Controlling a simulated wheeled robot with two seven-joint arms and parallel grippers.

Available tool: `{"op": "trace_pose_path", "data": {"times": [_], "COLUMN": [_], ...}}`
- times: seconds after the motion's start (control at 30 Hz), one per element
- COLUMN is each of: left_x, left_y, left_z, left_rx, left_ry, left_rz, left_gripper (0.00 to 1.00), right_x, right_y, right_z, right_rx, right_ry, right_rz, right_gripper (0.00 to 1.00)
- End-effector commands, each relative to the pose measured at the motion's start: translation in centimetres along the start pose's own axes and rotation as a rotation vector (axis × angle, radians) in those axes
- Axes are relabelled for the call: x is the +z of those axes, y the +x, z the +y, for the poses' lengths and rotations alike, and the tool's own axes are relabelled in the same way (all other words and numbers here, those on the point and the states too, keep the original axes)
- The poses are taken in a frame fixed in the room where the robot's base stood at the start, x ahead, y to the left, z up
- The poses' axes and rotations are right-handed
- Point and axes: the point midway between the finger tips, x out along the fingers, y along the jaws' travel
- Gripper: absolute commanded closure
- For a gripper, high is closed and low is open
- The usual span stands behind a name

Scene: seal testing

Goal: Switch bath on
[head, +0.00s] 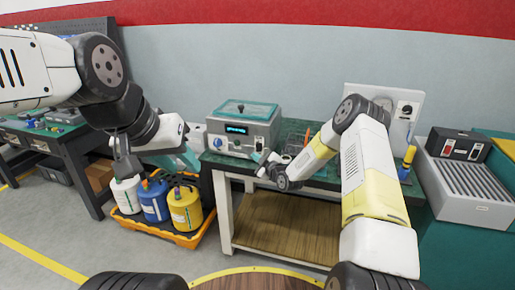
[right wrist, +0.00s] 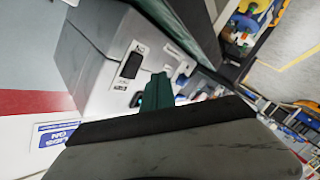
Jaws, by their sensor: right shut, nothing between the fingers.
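The bath (head: 242,138) is a grey metal box with a teal lid and a lit blue display, standing on the left part of the bench. In the right wrist view, the side of the bath (right wrist: 92,45) shows a dark rocker switch (right wrist: 132,64) with small labels around it. My right gripper (head: 262,158) is at the bath's lower right front. Its teal fingers (right wrist: 157,92) are shut and empty, close to the switch; I cannot tell whether they touch it. My left gripper (head: 186,160) hangs above the drums, left of the bath; its finger opening is unclear.
White, blue and yellow drums (head: 155,200) stand in an orange tray (head: 190,238) on the floor. A grey ribbed unit (head: 465,185) stands at the right. A white panel (head: 405,105) stands behind my right arm. The bench's lower wooden shelf (head: 285,228) is clear.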

Motion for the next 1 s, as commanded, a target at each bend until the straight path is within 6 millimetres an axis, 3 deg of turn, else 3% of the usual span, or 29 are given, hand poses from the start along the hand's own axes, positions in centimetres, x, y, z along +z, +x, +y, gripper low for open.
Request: {"op": "trace_pose_path", "data": {"times": [0.3, 0.67, 0.83, 1.0], "left_x": [0.0, 0.0, 0.0, 0.0], "left_y": [0.0, 0.0, 0.0, 0.0], "left_z": [0.0, 0.0, 0.0, 0.0], "left_rx": [0.000, 0.000, 0.000, 0.000], "left_ry": [0.000, 0.000, 0.000, 0.000], "left_rz": [0.000, 0.000, 0.000, 0.000], "left_gripper": [0.64, 0.64, 0.64, 0.64], "right_x": [-1.4, -1.5, -3.0, -6.2], "right_y": [-1.9, -2.1, -2.6, -5.3], "right_z": [-1.3, -1.4, 0.8, 5.4], "right_rx": [0.000, 0.000, -0.031, -0.101], "right_ry": [-0.001, -0.001, 0.005, 0.045], "right_rz": [0.000, -0.001, -0.033, -0.147], "right_gripper": [1.00, 1.00, 1.00, 1.00]}}
